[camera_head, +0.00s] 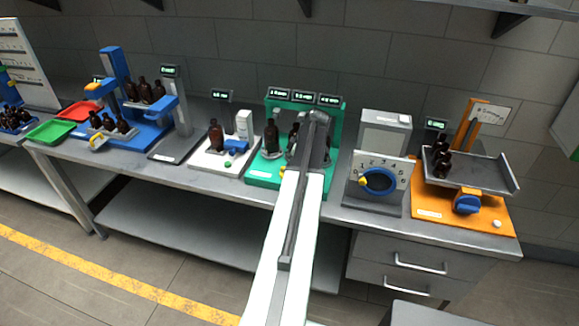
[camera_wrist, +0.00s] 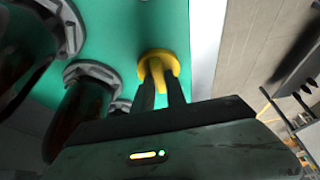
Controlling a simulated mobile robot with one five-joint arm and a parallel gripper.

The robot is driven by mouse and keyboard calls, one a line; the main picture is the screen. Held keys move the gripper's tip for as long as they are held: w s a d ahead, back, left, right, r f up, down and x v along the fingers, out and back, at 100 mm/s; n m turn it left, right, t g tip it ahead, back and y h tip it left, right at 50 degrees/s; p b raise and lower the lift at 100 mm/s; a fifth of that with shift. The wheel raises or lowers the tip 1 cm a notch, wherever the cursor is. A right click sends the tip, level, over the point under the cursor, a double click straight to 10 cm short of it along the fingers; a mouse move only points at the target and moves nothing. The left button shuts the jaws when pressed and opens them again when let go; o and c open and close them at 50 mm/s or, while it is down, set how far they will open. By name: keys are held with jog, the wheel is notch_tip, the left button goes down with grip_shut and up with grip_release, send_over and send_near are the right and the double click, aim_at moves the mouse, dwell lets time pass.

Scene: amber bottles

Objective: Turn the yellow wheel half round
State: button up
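The yellow wheel (camera_wrist: 157,62) shows in the wrist view on a green plate, near the plate's right edge. It is a small round disc with a raised yellow grip bar across it. My gripper (camera_wrist: 161,82) has one dark finger on each side of this bar, and the bar fills the space between the fingertips. In the head view my gripper (camera_head: 318,122) is at the green station (camera_head: 262,172). My arm hides the wheel and the middle of the station there.
Brown bottles (camera_wrist: 80,115) in grey holders stand close on the left in the wrist view. In the head view a numbered dial box (camera_head: 384,165) and an orange balance stand (camera_head: 430,205) are to the right. A white station (camera_head: 205,165) is to the left.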

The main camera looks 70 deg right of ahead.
jog(key=o, duration=0.4)
jog(key=shift+c, duration=0.2)
jog(key=shift+r, duration=0.1)
jog(key=p+v, duration=0.7)
jog(key=shift+s+r, duration=0.2)
jog(key=shift+r, duration=0.05)
jog(key=shift+d, duration=0.1)
